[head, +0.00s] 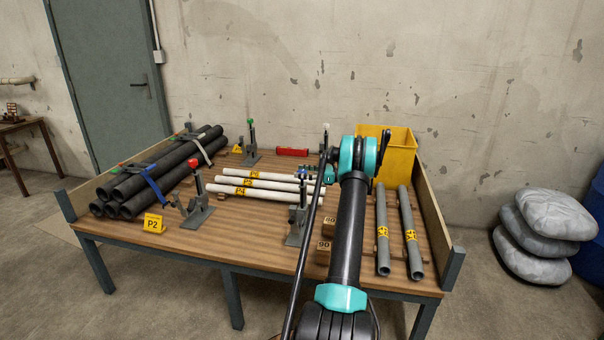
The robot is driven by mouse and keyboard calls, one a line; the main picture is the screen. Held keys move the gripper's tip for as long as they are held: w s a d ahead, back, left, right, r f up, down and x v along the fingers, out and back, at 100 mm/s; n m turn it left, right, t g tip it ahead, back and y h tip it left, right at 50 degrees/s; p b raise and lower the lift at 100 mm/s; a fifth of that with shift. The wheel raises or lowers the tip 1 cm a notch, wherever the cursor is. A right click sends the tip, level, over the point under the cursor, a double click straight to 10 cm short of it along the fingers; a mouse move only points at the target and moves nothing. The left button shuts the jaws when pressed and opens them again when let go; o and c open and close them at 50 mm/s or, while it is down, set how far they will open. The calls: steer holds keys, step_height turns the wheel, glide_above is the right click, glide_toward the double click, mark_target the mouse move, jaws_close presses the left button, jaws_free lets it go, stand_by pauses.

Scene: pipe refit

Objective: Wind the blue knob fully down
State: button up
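A small patch of blue (304,172), which looks like the blue knob, shows at the top of a grey clamp stand (297,225) near the middle of the table. It is just left of my arm, and dark parts beside it hide some of it. How far down it is wound cannot be seen. My arm reaches over the table's front edge, with its teal joint above the table. My gripper is mostly hidden behind that joint, and its fingers cannot be made out. I cannot tell whether it touches the knob.
Other clamp stands have a red knob (192,163) and a green knob (250,121). White pipes (258,184) lie mid-table, black pipes (150,180) at left, grey pipes (410,232) at right. A yellow bin (398,158) stands at the back right. Wooden blocks (324,247) sit beside my arm.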

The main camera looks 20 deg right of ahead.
steer(key=v, duration=1.2)
stand_by(0.3)
steer(key=shift+r, duration=0.1)
